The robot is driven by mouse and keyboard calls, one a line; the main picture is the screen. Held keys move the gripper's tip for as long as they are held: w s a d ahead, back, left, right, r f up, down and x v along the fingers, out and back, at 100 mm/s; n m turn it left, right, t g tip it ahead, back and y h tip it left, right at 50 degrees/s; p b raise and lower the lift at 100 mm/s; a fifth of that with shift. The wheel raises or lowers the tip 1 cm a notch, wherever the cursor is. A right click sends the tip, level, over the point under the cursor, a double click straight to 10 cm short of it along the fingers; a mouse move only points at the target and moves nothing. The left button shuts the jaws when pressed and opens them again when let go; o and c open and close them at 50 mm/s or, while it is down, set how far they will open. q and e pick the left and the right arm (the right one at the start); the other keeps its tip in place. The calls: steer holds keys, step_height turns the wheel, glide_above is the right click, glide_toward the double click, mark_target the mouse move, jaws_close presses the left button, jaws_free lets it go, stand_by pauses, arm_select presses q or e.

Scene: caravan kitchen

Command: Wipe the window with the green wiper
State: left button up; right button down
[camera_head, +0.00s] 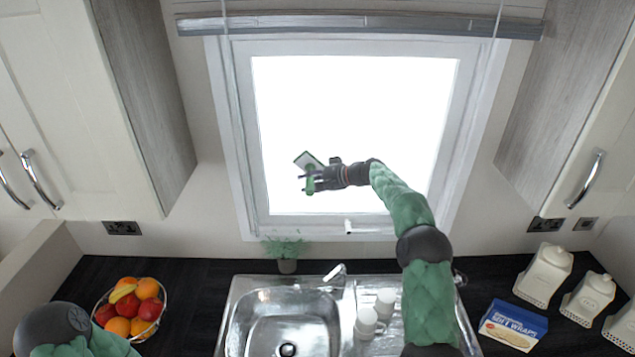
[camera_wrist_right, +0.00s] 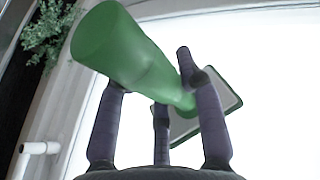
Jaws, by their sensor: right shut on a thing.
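The window (camera_head: 400,110) is a bright white pane in a pale frame above the sink. My right gripper (camera_head: 312,178) is in front of the lower left part of the pane. It is shut on the handle of the green wiper (camera_head: 309,162). In the right wrist view the wiper's thick green handle (camera_wrist_right: 120,50) lies between the fingers (camera_wrist_right: 155,115), and its flat, green-edged head (camera_wrist_right: 222,108) is beyond them, tilted against the bright pane. I cannot tell whether the head touches the glass. My left gripper is out of view; only part of my left arm shows at the lower left.
Below are a metal sink (camera_head: 285,315), a tap (camera_head: 335,272), white mugs (camera_head: 367,322), a small plant (camera_head: 287,265) and a fruit basket (camera_head: 160,318). A blue box (camera_head: 513,325) and white canisters (camera_head: 545,272) stand at right. A rolled blind (camera_head: 360,26) hangs above. Cupboards flank the window.

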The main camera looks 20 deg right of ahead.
steer(key=shift+w+a, duration=1.45)
steer(key=shift+a, duration=3.55)
steer(key=s+b, duration=0.1)
steer(key=b, duration=0.1)
steer(key=s+a+b, duration=0.1)
steer(key=s+b, duration=0.1)
steer(key=b, duration=0.1)
steer(key=s+a+b, duration=0.1)
steer(key=b, duration=0.2)
steer(key=shift+s+a+f, duration=0.1)
steer(key=shift+s+a, duration=0.05)
steer(key=shift+s, duration=0.2)
